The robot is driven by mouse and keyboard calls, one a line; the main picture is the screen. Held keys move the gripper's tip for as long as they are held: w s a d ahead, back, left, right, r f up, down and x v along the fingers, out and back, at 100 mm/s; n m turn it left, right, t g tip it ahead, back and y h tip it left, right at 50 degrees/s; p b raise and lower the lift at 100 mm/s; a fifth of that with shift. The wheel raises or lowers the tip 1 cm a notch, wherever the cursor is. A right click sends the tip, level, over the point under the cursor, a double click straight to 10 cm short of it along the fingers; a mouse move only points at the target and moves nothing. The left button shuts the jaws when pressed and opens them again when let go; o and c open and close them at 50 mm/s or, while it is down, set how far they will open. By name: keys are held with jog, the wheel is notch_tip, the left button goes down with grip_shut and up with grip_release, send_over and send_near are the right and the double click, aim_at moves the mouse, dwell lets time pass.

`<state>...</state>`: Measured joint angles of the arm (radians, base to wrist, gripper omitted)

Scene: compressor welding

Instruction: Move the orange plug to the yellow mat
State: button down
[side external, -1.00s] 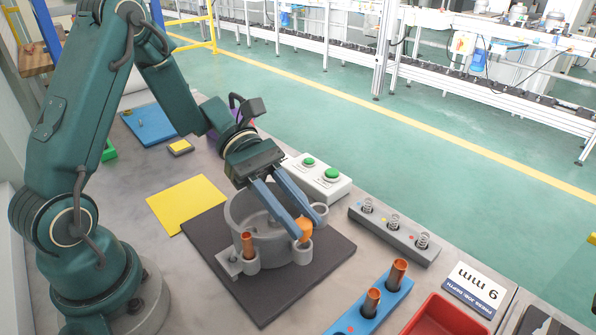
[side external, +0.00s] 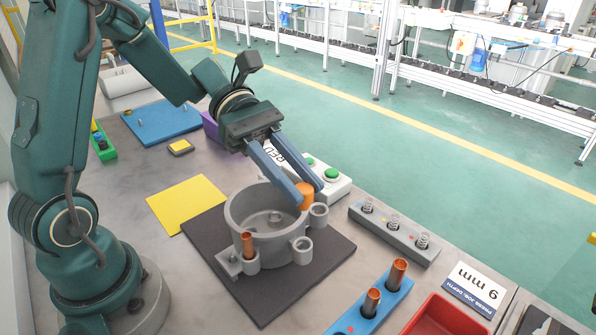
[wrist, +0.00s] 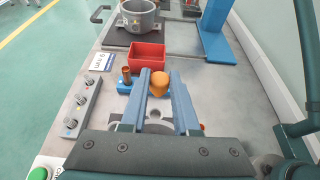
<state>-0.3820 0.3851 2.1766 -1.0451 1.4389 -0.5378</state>
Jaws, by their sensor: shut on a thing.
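The orange plug (side external: 306,196) is held between the fingertips of my gripper (side external: 306,190), above the rim of the grey compressor housing (side external: 245,222). It also shows in the wrist view (wrist: 159,84) between the two blue fingers. My gripper is shut on it. The housing stands on a dark mat (side external: 190,233), with a copper tube (side external: 248,245) in one of its side sockets; another front socket (side external: 302,246) is empty. The yellow mat (side external: 184,203) lies flat and bare to the left of the housing.
A white box with green buttons (side external: 335,183) stands behind my gripper. A grey spring rack (side external: 394,233), a blue holder with copper tubes (side external: 385,300) and a red bin (side external: 445,317) are to the right. A blue board (side external: 165,122) lies at the back left.

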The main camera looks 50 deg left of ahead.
notch_tip(320, 180, up, 6)
jog(key=s+a+f+m+g+y, duration=0.3)
jog(key=s+a+f+m+g, duration=0.1)
jog(key=s+f+m+g, duration=0.4)
jog(key=s+a+f+m+g+y, duration=0.2)
jog(key=s+a+m+g+y, duration=0.25)
jog(key=a+m+y, duration=0.6)
jog(key=w+a+r+m+t+y, duration=0.3)
jog(key=a+r+m+t+y, duration=0.3)
jog(key=a+m, duration=0.3)
jog(key=w+a+r+m+t+y, duration=0.4)
jog(key=a+r+m+t+y, duration=0.1)
jog(key=a+m+t+y, duration=0.3)
jog(key=shift+m+g+h, duration=0.25)
jog(key=shift+g+h, duration=0.1)
jog(key=shift+g, duration=0.4)
jog(key=f, duration=1.4)
jog(key=a+f, duration=0.1)
jog(key=f, duration=0.7)
jog(key=shift+s, duration=0.25)
